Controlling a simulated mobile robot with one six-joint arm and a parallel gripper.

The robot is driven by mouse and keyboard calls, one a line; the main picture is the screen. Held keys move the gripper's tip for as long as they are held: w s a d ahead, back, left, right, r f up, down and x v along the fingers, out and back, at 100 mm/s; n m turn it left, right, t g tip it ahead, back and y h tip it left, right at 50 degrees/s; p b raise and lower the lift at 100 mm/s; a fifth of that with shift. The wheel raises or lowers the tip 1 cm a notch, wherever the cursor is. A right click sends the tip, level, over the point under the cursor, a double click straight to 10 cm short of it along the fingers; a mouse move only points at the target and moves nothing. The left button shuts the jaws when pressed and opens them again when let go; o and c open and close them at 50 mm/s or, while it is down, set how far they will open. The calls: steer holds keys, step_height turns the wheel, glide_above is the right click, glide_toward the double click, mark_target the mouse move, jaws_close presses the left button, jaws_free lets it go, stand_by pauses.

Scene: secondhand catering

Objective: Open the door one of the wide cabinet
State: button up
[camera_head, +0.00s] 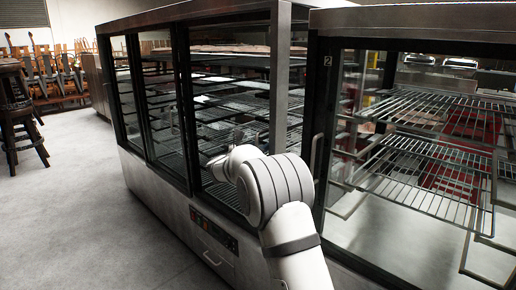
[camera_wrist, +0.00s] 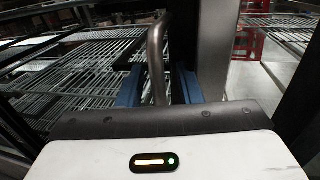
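The wide cabinet (camera_head: 190,235) is a long metal display case with dark-framed glass doors and wire shelves inside, standing at the left and middle of the head view. My white arm reaches in front of its glass and hides part of it. In the wrist view a curved metal bar handle (camera_wrist: 156,50) stands upright between the blue fingers of my gripper (camera_wrist: 160,88). The fingers are apart, one on each side of the handle, with gaps showing beside it. Whether a finger touches it is unclear.
A second glass-fronted cabinet (camera_head: 414,40), marked 2, stands close at the right with wire racks (camera_head: 430,150) inside. Grey floor (camera_head: 80,190) is free at the left. A dark stool (camera_head: 18,110) and stacked wooden chairs (camera_head: 60,70) are farther back.

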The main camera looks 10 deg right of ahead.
steer(key=shift+c, duration=0.5)
jaws_close()
